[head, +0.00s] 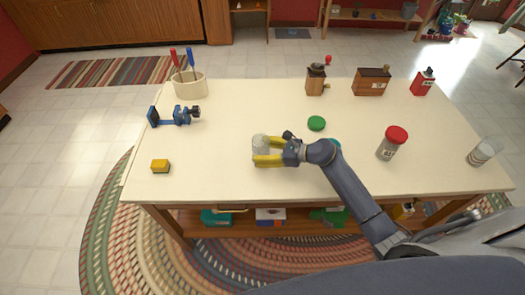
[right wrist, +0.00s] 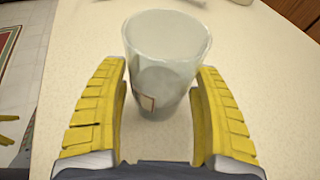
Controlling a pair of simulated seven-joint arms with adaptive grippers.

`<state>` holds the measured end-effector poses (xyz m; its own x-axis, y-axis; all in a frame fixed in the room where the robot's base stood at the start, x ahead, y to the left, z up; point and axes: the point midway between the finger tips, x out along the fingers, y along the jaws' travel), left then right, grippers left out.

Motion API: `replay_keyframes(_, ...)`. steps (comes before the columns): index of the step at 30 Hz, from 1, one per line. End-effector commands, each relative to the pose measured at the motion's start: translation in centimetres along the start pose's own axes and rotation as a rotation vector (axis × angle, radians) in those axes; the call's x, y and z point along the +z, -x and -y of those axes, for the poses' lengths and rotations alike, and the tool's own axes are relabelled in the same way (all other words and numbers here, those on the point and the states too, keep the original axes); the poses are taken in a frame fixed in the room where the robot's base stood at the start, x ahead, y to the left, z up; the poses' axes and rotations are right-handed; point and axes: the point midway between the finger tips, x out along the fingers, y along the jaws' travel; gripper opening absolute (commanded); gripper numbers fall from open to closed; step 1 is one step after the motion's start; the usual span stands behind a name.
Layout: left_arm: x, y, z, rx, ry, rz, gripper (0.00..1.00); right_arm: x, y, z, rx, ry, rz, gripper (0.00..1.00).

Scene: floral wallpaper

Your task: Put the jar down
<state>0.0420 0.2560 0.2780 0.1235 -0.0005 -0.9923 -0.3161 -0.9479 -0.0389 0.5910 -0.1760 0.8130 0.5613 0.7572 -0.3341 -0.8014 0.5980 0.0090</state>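The jar is a clear, greyish glass cup-shaped vessel (head: 260,143) with a small label, upright on the cream table (head: 225,180). In the right wrist view the jar (right wrist: 165,55) stands between the two yellow fingers of my right gripper (right wrist: 163,85). A narrow gap shows at its left side, so the fingers look open around it. In the head view my right gripper (head: 270,151) points left, low over the table. Yellow finger-like shapes at the left edge of the right wrist view may be my left gripper (right wrist: 8,128); they are cut off.
A green lid (head: 316,123) lies behind my right gripper. A red-lidded jar (head: 392,143) and a glass (head: 481,152) stand to the right. A blue clamp (head: 175,116), a yellow block (head: 160,166) and a utensil crock (head: 190,84) are left. The front middle-left is clear.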

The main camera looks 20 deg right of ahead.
Motion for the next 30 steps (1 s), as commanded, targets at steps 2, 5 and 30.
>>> replay_keyframes(2,0.0,0.0,0.0,0.0,0.0,0.0,0.89,0.0,0.0,0.0,0.0,0.0,0.0,0.74)
replay_keyframes(5,0.0,0.0,0.0,0.0,0.0,0.0,0.89,0.0,0.0,0.0,0.0,0.0,0.0,0.74)
replay_keyframes(30,0.1,0.0,0.0,0.0,0.0,0.001,0.89,0.2,9.6,0.0,-0.001,0.001,-0.002,0.74)
